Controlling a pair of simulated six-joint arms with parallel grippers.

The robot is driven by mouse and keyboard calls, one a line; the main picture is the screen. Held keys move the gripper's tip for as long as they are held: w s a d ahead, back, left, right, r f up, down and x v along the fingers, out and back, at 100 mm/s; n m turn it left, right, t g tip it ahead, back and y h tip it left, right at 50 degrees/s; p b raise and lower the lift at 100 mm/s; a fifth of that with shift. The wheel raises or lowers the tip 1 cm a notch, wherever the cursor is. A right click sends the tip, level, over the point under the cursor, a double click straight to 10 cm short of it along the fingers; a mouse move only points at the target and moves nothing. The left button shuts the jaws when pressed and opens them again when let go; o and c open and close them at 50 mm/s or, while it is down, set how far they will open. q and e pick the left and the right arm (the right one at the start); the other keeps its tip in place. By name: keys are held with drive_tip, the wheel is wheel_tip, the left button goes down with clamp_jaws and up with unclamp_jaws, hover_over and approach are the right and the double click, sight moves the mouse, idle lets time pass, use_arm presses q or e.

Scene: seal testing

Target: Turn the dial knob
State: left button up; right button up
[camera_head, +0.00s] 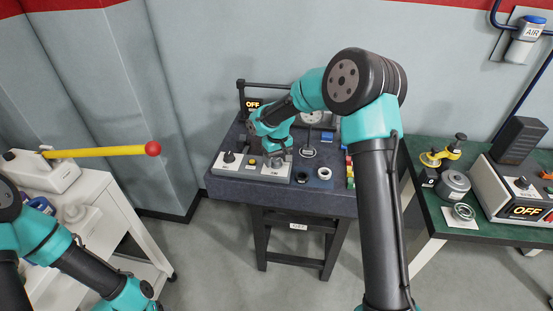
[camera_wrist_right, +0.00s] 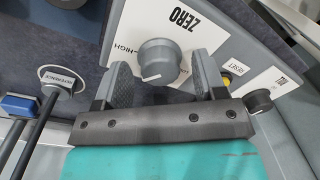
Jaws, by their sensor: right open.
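The dial knob (camera_wrist_right: 158,62) is grey and round with a white pointer line. It sits on a white panel (camera_wrist_right: 190,22) marked "ZERO" and "HIGH" in the right wrist view. My right gripper (camera_wrist_right: 163,76) is open, with one finger on each side of the knob; I cannot tell whether either finger touches it.
A black knob (camera_wrist_right: 258,101) and a yellow reset button (camera_wrist_right: 236,68) are beside the dial. A "REFERENCE" tag (camera_wrist_right: 62,78) and blue block (camera_wrist_right: 18,104) lie across. A yellow lever (camera_head: 100,151) stands left; a green table (camera_head: 440,215) stands right.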

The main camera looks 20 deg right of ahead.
sight(278, 159)
wheel_tip(278, 159, up, 17)
drive_tip(key=shift+d+r, duration=0.2)
drive_tip(key=shift+d, duration=0.15)
idle(0.5)
drive_tip(key=shift+f, duration=0.1)
drive_tip(key=s+a+f+g+y, duration=0.1)
drive_tip(key=s+a+f, duration=0.3)
drive_tip(key=a+f, duration=0.25)
drive_tip(key=s+a+f+y, duration=0.1)
drive_tip(key=s+a+f, duration=0.2)
drive_tip(key=a+f, duration=0.35)
drive_tip(key=s+d+f+m+y, duration=0.15)
drive_tip(key=s+f, duration=0.25)
drive_tip(key=f, duration=0.5)
drive_tip(key=s+d+f, duration=0.2)
drive_tip(key=s+f, duration=0.2)
drive_tip(key=f, duration=0.4)
drive_tip(key=s+d+f+m+t, duration=0.1)
drive_tip(key=s+d+f, duration=0.2)
drive_tip(key=s+f, duration=0.7)
drive_tip(key=s, duration=0.4)
drive_tip(key=shift+s+d+m+t, duration=0.2)
drive_tip(key=shift+s+m+t, duration=0.15)
drive_tip(key=shift+t, duration=0.05)
